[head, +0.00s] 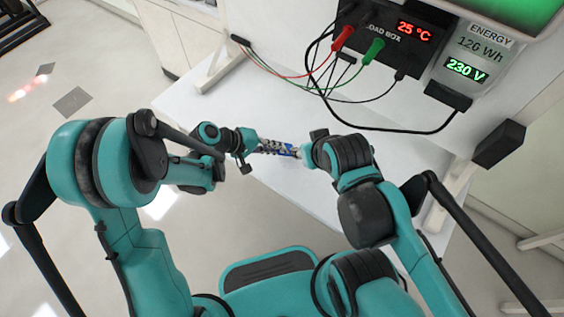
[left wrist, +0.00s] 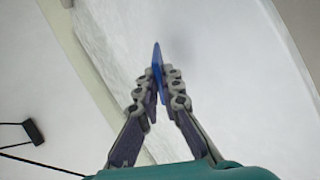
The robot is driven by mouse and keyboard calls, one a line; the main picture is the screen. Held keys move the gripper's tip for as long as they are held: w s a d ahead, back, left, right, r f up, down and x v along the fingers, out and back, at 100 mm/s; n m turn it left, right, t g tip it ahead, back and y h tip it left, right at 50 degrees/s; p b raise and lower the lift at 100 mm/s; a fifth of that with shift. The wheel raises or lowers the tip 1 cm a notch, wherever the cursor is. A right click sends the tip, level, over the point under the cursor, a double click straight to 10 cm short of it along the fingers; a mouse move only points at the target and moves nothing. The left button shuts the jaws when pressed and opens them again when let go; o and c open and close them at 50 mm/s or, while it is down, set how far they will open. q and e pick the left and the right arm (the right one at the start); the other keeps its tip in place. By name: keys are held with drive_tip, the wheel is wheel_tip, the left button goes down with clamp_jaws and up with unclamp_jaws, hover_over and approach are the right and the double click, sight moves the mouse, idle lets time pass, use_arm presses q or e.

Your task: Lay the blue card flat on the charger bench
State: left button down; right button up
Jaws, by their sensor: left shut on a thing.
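The blue card (left wrist: 157,60) is thin and stands edge-on between my left fingertips in the left wrist view, its upper part sticking out beyond them. My left gripper (left wrist: 160,88) is shut on it. In the head view my left gripper (head: 279,148) is over the white charger bench (head: 205,108), with a small bit of blue at its tips. The bench top also fills much of the left wrist view (left wrist: 230,70). My right wrist is close beside the left fingertips in the head view; its fingers cannot be made out.
A load box (head: 385,38) with red, green and black leads stands at the bench's back, beside an energy meter (head: 474,52). Cables (head: 330,92) loop over the bench's rear. A dark block (head: 499,144) is at the right. The bench's left part is clear.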

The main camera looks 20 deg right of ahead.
use_arm(q)
wheel_tip(320, 180, down, 2)
drive_tip(key=shift+f+b, duration=0.1)
drive_tip(key=shift+b, duration=0.5)
use_arm(e)
wheel_tip(320, 180, down, 2)
drive_tip(key=shift+f, duration=0.1)
use_arm(q)
drive_tip(key=c, duration=1.9)
unclamp_jaws()
drive_tip(key=shift+o, duration=0.2)
drive_tip(key=p+v, duration=0.3)
drive_tip(key=v, duration=0.5)
use_arm(e)
drive_tip(key=shift+r, duration=1.7)
